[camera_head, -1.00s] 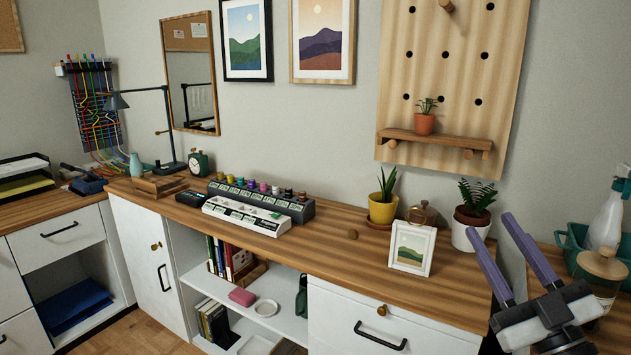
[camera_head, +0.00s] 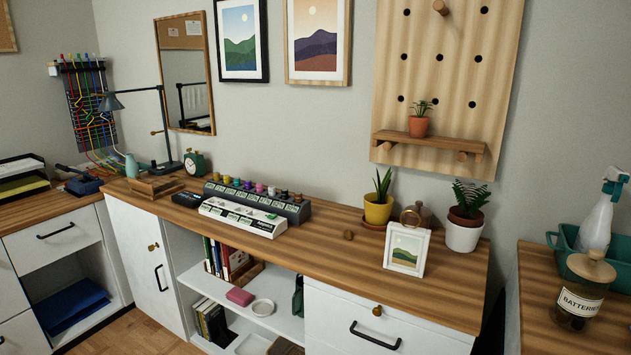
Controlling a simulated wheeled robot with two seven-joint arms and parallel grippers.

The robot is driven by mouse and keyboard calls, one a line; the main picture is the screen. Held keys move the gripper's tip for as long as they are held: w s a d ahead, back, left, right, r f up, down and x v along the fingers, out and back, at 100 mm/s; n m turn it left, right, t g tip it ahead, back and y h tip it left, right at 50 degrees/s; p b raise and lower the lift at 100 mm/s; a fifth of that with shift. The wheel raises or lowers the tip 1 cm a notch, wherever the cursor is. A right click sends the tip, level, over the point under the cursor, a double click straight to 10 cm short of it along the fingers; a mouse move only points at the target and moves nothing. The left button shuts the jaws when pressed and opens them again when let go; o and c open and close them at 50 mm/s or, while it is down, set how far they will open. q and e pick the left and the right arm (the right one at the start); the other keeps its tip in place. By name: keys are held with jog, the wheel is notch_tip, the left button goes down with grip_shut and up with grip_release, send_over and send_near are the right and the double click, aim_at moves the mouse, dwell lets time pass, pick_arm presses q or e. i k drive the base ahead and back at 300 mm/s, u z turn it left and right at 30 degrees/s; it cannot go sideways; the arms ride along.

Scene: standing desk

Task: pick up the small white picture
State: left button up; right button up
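The small white picture (camera_head: 407,249) stands upright on the right part of the wooden desk top (camera_head: 330,262), near its front edge. It has a white frame with a green landscape inside, and a round wooden or brass ring shows just above its top edge. Nothing touches it from the front. Neither of my grippers is in the head view.
Behind the picture stand a yellow plant pot (camera_head: 378,209) and a white plant pot (camera_head: 463,231). A batteries jar (camera_head: 580,292) and teal bin (camera_head: 566,240) are on the right-hand surface. The front middle of the desk is clear.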

aim_at(406, 246)
jog(key=u, duration=1.3)
jog(key=i, duration=1.45)
jog(key=z, duration=0.85)
